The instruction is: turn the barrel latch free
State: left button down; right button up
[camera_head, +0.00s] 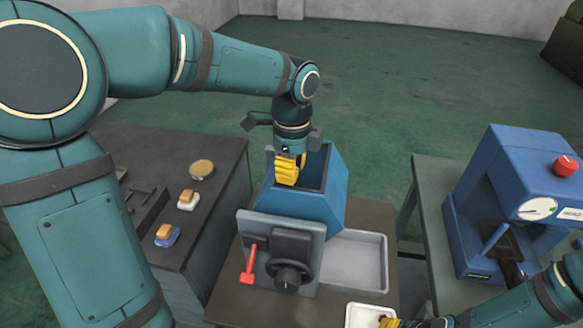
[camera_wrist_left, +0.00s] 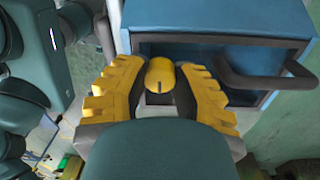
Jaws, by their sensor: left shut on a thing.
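The barrel latch (camera_wrist_left: 160,75) is a rounded yellow knob with a dark slot, seen in the left wrist view in front of the blue machine housing (camera_wrist_left: 220,22). My left gripper (camera_wrist_left: 158,92) has its two yellow ribbed fingers on either side of the knob and is shut on it. In the head view my left gripper (camera_head: 288,170) points down at the top opening of the blue machine (camera_head: 300,205); the latch is hidden there. My right gripper (camera_head: 388,322) shows only as a yellow bit at the bottom edge, over a small white tray (camera_head: 366,314).
A dark handle (camera_wrist_left: 265,78) sticks out right of the latch. The machine front has a red lever (camera_head: 248,265) and black handwheel (camera_head: 288,275). A grey tray (camera_head: 355,262) lies right of it. A blue press (camera_head: 500,190) stands on the right table; small blocks (camera_head: 188,200) lie left.

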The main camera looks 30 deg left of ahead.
pick_arm(q)
jog(key=n+p, duration=0.1)
jog(key=n, duration=0.2)
jog(key=shift+n, duration=0.3)
jog(key=n, duration=0.4)
jog(key=shift+n+p, duration=0.3)
jog(key=shift+p, duration=0.1)
jog(key=n, duration=0.5)
jog(key=shift+n+p, duration=0.3)
jog(key=shift+n, duration=2)
jog(key=c, duration=1)
grip_release()
jog(key=shift+o, duration=0.2)
